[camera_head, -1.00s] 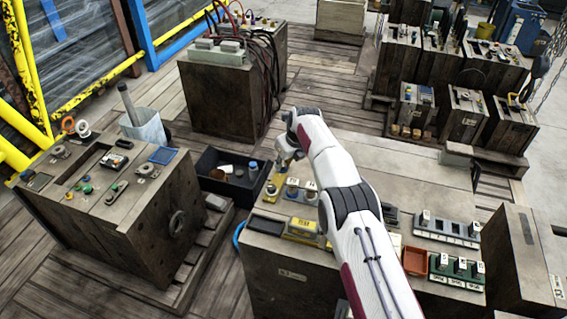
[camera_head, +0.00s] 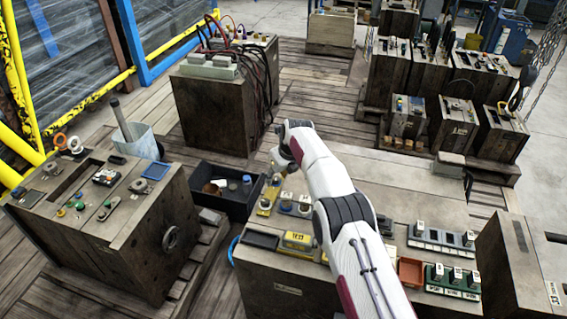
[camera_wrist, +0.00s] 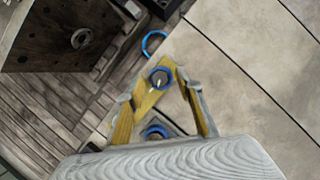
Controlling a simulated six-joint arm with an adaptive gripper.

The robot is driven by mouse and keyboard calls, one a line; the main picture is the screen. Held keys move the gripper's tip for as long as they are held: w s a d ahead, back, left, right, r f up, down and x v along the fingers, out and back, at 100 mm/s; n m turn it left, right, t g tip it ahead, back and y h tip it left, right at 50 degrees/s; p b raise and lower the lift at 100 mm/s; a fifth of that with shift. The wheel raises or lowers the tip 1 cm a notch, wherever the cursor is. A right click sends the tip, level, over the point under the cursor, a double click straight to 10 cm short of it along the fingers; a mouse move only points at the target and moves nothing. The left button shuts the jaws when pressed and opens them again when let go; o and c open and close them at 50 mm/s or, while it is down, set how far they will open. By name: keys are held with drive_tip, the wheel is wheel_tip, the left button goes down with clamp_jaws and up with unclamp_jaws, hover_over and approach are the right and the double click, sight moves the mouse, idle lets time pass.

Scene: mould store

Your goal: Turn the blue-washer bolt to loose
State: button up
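A bolt with a blue washer (camera_wrist: 160,78) sits on a narrow yellow plate in the wrist view, with a pale mark on its grey head. A second blue-ringed part (camera_wrist: 157,132) on a grey plate is partly hidden by my gripper's body. In the head view the fingertips are too small to judge contact.
A dark open bin (camera_head: 225,188) with small items stands just beyond the worktop's left end. Knobs, a yellow-labelled box (camera_head: 298,240), an orange tray (camera_head: 410,271) and switch blocks line the near edge.

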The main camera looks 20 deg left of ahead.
drive_tip(key=v, duration=1.1)
drive_tip(key=shift+r, duration=0.2)
idle(0.4)
drive_tip(key=shift+s, duration=0.15)
